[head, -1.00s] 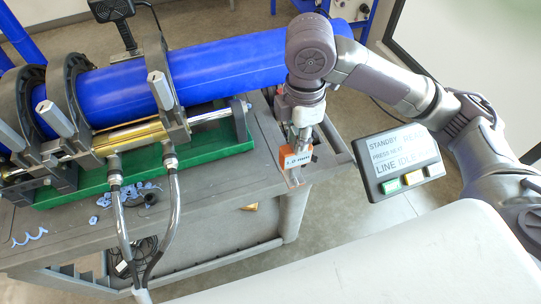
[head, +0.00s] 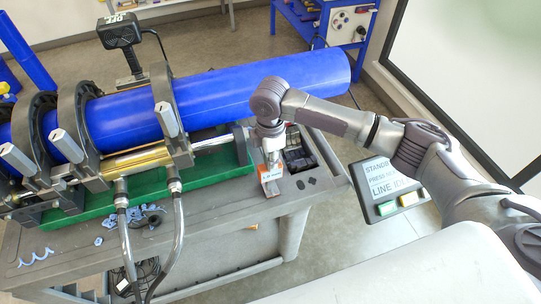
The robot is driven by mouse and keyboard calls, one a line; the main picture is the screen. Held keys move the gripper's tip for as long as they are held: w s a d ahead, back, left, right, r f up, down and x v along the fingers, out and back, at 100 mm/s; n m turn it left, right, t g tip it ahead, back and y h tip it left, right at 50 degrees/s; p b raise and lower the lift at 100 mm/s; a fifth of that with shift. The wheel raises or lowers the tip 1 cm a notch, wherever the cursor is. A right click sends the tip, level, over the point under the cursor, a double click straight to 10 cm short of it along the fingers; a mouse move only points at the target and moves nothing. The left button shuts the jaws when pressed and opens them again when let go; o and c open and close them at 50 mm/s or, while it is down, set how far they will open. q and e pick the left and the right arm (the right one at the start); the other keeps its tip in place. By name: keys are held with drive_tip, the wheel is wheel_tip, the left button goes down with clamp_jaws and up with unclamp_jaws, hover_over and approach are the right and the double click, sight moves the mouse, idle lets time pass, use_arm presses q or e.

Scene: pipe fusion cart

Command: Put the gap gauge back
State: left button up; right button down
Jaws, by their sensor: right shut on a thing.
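The gap gauge (head: 269,175) is a small orange and white labelled block with a thin metal part below it. My right gripper (head: 271,156) points down and is shut on it, over the right end of the grey cart top (head: 240,193). I cannot tell whether the gauge touches the top. A dark tray with compartments (head: 300,157) lies just to the right of the gripper, partly hidden by my arm. Small dark marks (head: 306,182) show on the cart top beside the gauge. My left gripper is not in view.
A long blue pipe (head: 220,100) lies in the clamps of the fusion machine, above a green tray (head: 222,165), close behind my right gripper. A status panel (head: 385,190) stands at right.

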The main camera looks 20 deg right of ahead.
drive_tip(key=shift+f, duration=0.15)
drive_tip(key=c, duration=1)
unclamp_jaws()
drive_tip(key=shift+o, duration=0.2)
wheel_tip(320, 180, up, 11)
drive_tip(key=b, duration=0.3)
drive_tip(key=shift+w, duration=0.1)
drive_tip(key=shift+r, duration=0.65)
drive_tip(key=shift+f, duration=0.1)
